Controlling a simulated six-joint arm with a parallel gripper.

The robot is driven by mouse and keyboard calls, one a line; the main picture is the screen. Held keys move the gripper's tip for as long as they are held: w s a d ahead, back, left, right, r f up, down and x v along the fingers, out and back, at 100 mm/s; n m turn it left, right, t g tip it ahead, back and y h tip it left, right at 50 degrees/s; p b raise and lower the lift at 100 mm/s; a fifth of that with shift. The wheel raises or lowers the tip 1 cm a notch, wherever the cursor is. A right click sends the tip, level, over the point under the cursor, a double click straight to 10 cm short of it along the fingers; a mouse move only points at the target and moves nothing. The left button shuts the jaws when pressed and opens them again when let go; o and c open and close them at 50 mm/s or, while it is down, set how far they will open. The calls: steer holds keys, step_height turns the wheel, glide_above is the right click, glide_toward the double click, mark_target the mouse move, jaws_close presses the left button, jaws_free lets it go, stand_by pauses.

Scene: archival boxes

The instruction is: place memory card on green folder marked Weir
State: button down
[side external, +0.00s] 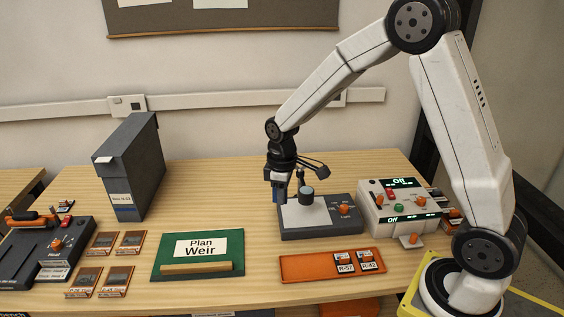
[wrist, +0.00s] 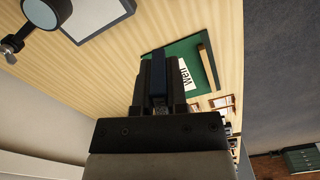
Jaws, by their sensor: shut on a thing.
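My gripper (side external: 279,198) points down in front of the magnifier stand, above the left end of its grey base. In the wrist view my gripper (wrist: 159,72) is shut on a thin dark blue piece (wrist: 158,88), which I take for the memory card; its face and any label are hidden. The green folder (side external: 237,252) lies flat at the front middle of the table, left of my gripper and apart from it. It has a white "Plan Weir" label and a wooden strip along its front edge. The folder (wrist: 181,51) also shows beyond the jaws in the wrist view.
A grey-topped magnifier unit (side external: 320,229) is beside my gripper. An orange tray (side external: 302,268) with two labelled cards lies in front. A switch box (side external: 377,218) stands right. Left are a tall grey archival box (side external: 143,178), several orange-framed cards (side external: 103,243) and a dark device (side external: 28,266).

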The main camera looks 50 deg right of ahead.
steer(key=s+a+n, duration=0.3)
steer(key=a+n, duration=0.1)
steer(key=a, duration=0.7)
steer(key=f, duration=0.5)
steer(key=shift+w+d, duration=0.2)
steer(key=shift+d, duration=0.05)
steer(key=shift+w, duration=0.1)
glide_above(223, 260)
steer(key=shift+d+f, duration=0.1)
steer(key=shift+f, duration=4.6)
